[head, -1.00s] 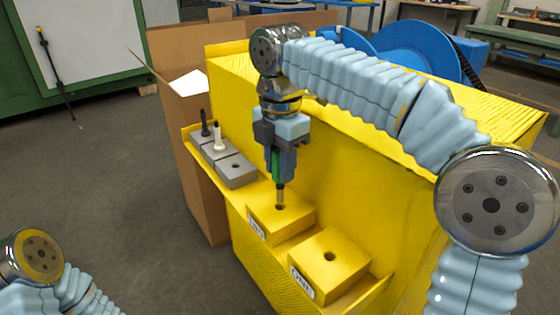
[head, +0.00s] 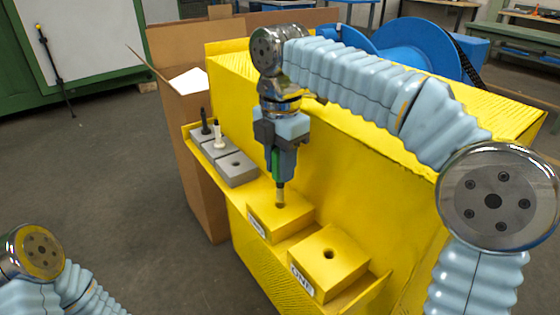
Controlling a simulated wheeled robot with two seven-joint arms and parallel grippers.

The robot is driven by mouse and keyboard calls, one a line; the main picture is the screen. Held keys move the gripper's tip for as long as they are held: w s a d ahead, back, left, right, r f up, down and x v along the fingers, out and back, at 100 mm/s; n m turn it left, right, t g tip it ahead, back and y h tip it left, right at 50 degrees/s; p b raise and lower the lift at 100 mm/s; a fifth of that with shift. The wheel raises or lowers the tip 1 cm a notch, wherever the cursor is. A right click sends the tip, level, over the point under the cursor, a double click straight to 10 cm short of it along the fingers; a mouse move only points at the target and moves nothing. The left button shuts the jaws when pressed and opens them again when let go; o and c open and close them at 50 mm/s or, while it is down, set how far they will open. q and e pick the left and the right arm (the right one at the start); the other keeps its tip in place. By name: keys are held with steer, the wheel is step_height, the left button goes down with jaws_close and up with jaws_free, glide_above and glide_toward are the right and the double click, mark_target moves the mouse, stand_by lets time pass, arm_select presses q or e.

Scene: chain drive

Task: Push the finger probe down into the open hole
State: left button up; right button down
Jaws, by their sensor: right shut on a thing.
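My right gripper (head: 278,168) is shut on the finger probe (head: 280,190), which has a green body and a narrow metallic tip. The probe points down, close to upright, over the left yellow block (head: 296,218). My left gripper is out of view; only part of that arm shows at the lower left.
The blocks sit on a yellow ledge against a large yellow housing (head: 400,190). Grey blocks (head: 238,171) stand at the ledge's left end, with a black peg (head: 205,122) and a white peg (head: 218,137) upright in them. A cardboard box is behind. Floor at left is clear.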

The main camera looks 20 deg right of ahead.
steer(key=shift+p, duration=0.3)
steer(key=shift+f+b, duration=0.4)
steer(key=shift+f, duration=0.25)
stand_by(0.4)
steer(key=shift+r, duration=0.15)
steer(key=shift+r+p, duration=0.3)
steer(key=shift+p, duration=0.3)
steer(key=shift+p, duration=0.8)
stand_by(1.1)
steer(key=shift+f, duration=0.4)
stand_by(0.3)
